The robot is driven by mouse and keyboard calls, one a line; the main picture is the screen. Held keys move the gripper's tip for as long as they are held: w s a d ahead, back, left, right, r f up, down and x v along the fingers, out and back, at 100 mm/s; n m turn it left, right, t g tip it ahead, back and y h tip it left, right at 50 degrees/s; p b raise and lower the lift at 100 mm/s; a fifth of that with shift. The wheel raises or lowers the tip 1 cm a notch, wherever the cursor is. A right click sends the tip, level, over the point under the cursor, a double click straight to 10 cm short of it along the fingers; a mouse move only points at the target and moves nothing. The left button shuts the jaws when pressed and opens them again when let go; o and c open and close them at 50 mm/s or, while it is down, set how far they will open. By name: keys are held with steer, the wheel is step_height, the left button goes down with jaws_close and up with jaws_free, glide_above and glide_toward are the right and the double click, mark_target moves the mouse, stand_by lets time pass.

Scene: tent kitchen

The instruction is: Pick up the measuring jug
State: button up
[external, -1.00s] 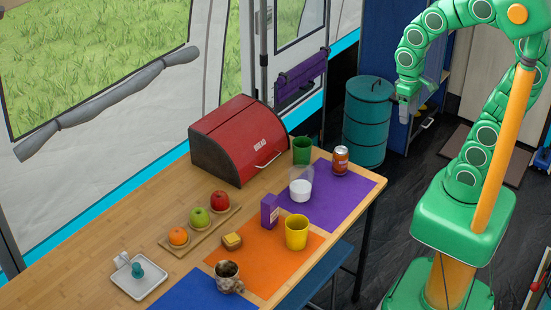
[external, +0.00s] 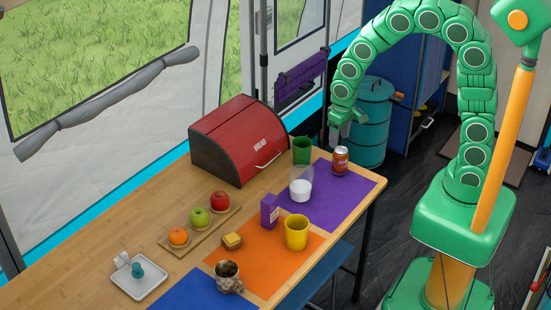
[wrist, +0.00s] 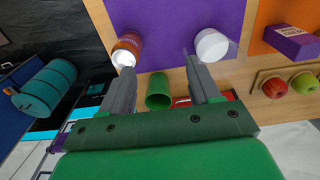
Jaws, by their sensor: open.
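The measuring jug (external: 301,188) looks like a clear vessel with white contents. It stands upright on the purple mat (external: 350,194) near the middle of the table. In the wrist view the jug (wrist: 211,46) shows at the upper right, just beyond the right finger. My gripper (external: 338,134) is open and empty, above the far right end of the table and apart from the jug. In the wrist view its fingers (wrist: 158,66) are spread, with table and mat between them. The jug's handle cannot be made out.
A soda can (external: 340,160) stands right of the jug and a green cup (external: 302,150) behind it. A purple box (external: 269,211) and a yellow cup (external: 296,233) stand in front. The red bread box (external: 238,140) is behind left. Bare purple mat lies right of the jug.

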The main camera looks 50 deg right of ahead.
glide_above(310, 174)
steer(key=d, duration=0.1)
steer(key=shift+t, duration=0.4)
step_height(310, 174, down, 9)
steer(key=shift+r, duration=0.1)
steer(key=shift+w+f, duration=0.15)
steer(key=shift+f, duration=1.15)
steer(key=shift+w+d+f, duration=0.1)
steer(key=shift+d+f, duration=0.05)
steer(key=shift+f, duration=0.45)
steer(key=shift+w+d+f, duration=0.1)
steer(key=shift+w+f, duration=0.05)
steer(key=shift+f, duration=0.5)
steer(key=shift+w+d+f, duration=0.1)
steer(key=shift+d+f, duration=0.05)
steer(key=shift+f, duration=1.2)
jaws_close()
